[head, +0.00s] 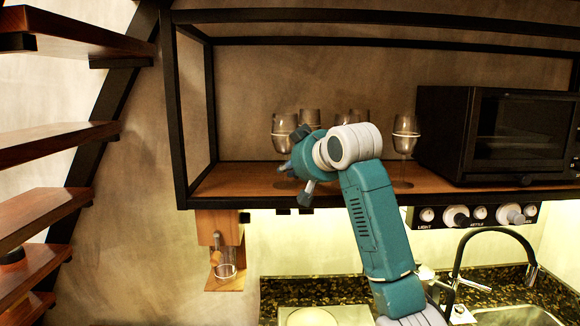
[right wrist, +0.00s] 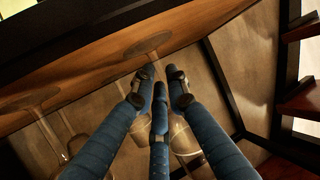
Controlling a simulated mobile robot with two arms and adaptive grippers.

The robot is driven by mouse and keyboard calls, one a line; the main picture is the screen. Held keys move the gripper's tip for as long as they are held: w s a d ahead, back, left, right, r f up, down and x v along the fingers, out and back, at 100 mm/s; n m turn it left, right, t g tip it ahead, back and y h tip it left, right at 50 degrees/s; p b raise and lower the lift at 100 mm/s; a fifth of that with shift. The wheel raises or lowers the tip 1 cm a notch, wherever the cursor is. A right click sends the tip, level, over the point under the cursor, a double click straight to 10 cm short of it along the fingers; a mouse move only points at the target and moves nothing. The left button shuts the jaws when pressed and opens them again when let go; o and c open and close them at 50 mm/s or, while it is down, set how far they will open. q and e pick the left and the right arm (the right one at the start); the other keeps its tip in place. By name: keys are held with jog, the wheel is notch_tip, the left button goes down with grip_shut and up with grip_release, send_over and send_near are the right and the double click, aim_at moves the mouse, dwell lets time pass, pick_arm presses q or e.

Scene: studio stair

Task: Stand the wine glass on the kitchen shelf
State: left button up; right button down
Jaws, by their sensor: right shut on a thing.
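The wine glass (head: 284,124) is clear and upright at the left end of the wooden kitchen shelf (head: 235,182). My right gripper (head: 288,168) reaches in from the right and is shut around its stem, just above the shelf board. In the right wrist view the blue fingers (right wrist: 160,95) close together, with the glass's round foot (right wrist: 148,43) against the board and its clear bowl (right wrist: 185,140) partly hidden behind them. The foot appears to touch the shelf. My left gripper is not in view.
Several other glasses stand behind my gripper, and another glass (head: 404,132) stands to the right, beside the black oven (head: 500,135). A black frame post (head: 176,110) bounds the shelf at left. Below are a holder with a glass (head: 224,262), a tap (head: 490,240) and a sink.

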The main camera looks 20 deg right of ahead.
jog(key=shift+f, duration=0.1)
jog(key=c, duration=1.7)
grip_release()
jog(key=shift+c, duration=0.2)
jog(key=shift+s, duration=0.1)
jog(key=b+v, duration=0.6)
jog(key=v, duration=0.6)
